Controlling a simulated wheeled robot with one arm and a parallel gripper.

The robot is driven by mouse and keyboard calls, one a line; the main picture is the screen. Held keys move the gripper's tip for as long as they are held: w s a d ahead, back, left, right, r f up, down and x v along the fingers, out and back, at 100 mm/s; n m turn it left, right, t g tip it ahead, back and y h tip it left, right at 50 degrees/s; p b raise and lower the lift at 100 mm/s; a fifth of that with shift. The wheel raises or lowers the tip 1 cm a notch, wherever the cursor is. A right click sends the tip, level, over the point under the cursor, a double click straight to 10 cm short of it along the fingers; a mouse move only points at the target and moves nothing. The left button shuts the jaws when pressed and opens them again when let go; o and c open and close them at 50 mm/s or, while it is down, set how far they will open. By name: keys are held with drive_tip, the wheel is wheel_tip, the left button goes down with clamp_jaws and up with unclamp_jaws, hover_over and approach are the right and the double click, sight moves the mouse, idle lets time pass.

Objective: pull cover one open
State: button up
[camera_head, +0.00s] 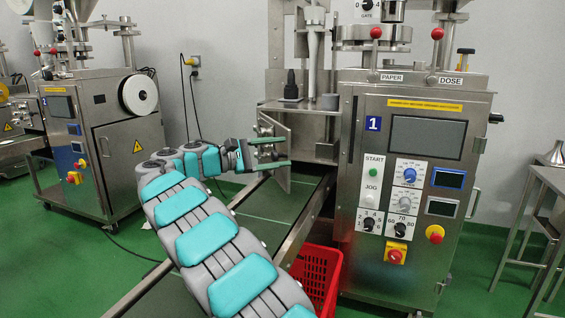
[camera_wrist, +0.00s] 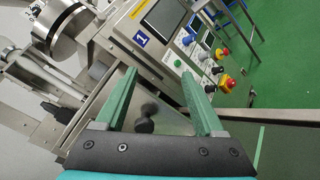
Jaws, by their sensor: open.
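Machine 1 (camera_head: 413,180) stands at centre right with a blue "1" plate. Its cover, a grey metal-looking panel (camera_head: 283,179), stands at an angle out from the left side of the machine, beside the open recess. My gripper (camera_head: 282,152) is at this panel, its green fingers apart and overlapping it in the head view. In the wrist view my gripper (camera_wrist: 158,76) is open, with a dark knob (camera_wrist: 146,110) between the fingers. The knob looks apart from both fingers; whether either touches it is unclear. The panel's hinge side is not clear.
A green conveyor belt (camera_head: 265,212) runs below the panel towards the front left. A red crate (camera_head: 322,270) stands on the floor under it. A second machine (camera_head: 118,140) stands at the left, and a steel table (camera_head: 545,180) at the right. Green floor shows between them.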

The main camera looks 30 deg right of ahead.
drive_tip(key=s+a, duration=0.2)
drive_tip(key=s, duration=0.5)
drive_tip(key=shift+r+b, duration=0.35)
drive_tip(key=shift+b, duration=0.1)
